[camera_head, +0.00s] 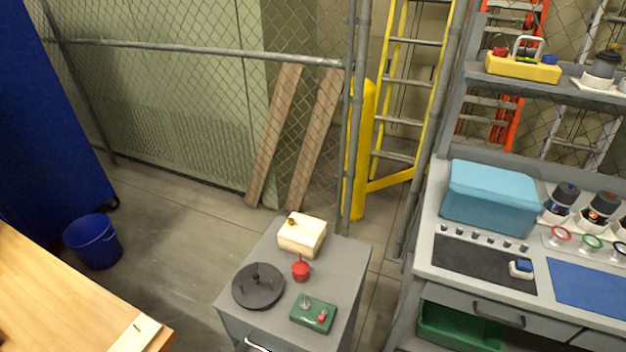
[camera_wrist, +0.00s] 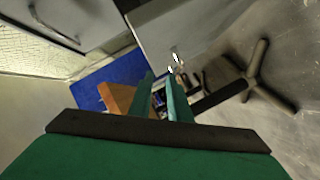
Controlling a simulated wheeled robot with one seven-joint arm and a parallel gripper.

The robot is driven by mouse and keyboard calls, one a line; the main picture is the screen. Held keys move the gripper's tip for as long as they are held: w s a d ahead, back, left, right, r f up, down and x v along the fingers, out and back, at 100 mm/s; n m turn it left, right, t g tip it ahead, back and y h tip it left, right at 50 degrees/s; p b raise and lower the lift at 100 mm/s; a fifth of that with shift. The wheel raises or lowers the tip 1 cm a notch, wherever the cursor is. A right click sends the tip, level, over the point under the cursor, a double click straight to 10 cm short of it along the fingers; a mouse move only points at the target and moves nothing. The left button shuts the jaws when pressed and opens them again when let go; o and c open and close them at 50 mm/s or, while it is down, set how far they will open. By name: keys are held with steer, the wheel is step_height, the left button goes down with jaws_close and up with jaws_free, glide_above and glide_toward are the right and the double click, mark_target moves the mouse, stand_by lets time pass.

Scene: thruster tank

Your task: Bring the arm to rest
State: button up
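My gripper (camera_wrist: 160,84) shows in the wrist view as two green fingers beyond a dark bar and a broad green body. A gap lies between the fingers, and background clutter shows through it. I see nothing held between them. My arm and gripper do not show in the head view.
A grey cabinet (camera_head: 345,262) holds a black round plate (camera_head: 258,288), a cream box (camera_head: 302,236), a red piece (camera_head: 301,270) and a green box (camera_head: 313,313). A wooden table (camera_head: 60,300), a blue bucket (camera_head: 93,242) and a grey workbench (camera_head: 428,258) stand around. Floor shows at left.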

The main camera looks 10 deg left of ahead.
steer(key=d+r+m+t+h, duration=0.2)
steer(key=d+r+m+h, duration=0.2)
steer(key=r+m, duration=0.3)
steer(key=d+r+m+t+h, duration=0.2)
steer(key=d+r+m+h, duration=0.2)
steer(key=r, duration=1.2)
steer(key=d+r+m+t+h, duration=0.1)
steer(key=d+r+m+h, duration=0.3)
steer(key=d+r+m, duration=0.4)
step_height(320, 180, up, 4)
steer(key=m, duration=0.2)
steer(key=shift+r+m+t+h, duration=0.25)
steer(key=shift+m+t+h, duration=0.05)
steer(key=shift+m+t, duration=0.1)
steer(key=shift+w+d, duration=0.1)
steer(key=shift+d, duration=0.1)
